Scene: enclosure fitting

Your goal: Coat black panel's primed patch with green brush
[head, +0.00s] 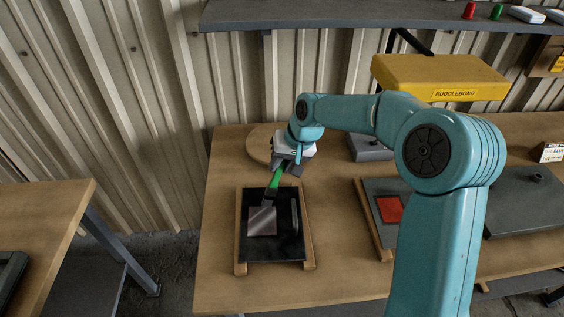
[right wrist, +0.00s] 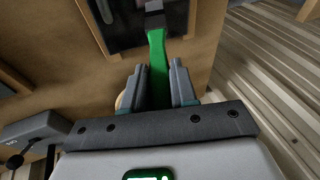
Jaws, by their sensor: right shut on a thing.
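The black panel (head: 290,245) lies on two wooden strips on the table, left of centre in the head view. A grey-pinkish square patch (head: 262,221) shows on its left half. My right gripper (head: 283,167) is shut on the green brush (head: 275,180), just above the panel's back part. The brush's dark head (head: 269,196) points down at the patch's upper right corner; I cannot tell if it touches. In the right wrist view the green handle (right wrist: 158,70) runs between the two fingers (right wrist: 160,85), with the panel (right wrist: 122,22) beyond. My left gripper is not in view.
A second grey panel with a red patch (head: 389,209) lies to the right, partly behind my arm. A yellow box (head: 440,75) marked RUDDLEBOND, a grey block (head: 369,148) and a round wooden disc (head: 262,142) are near the back. A shelf (head: 350,14) hangs above.

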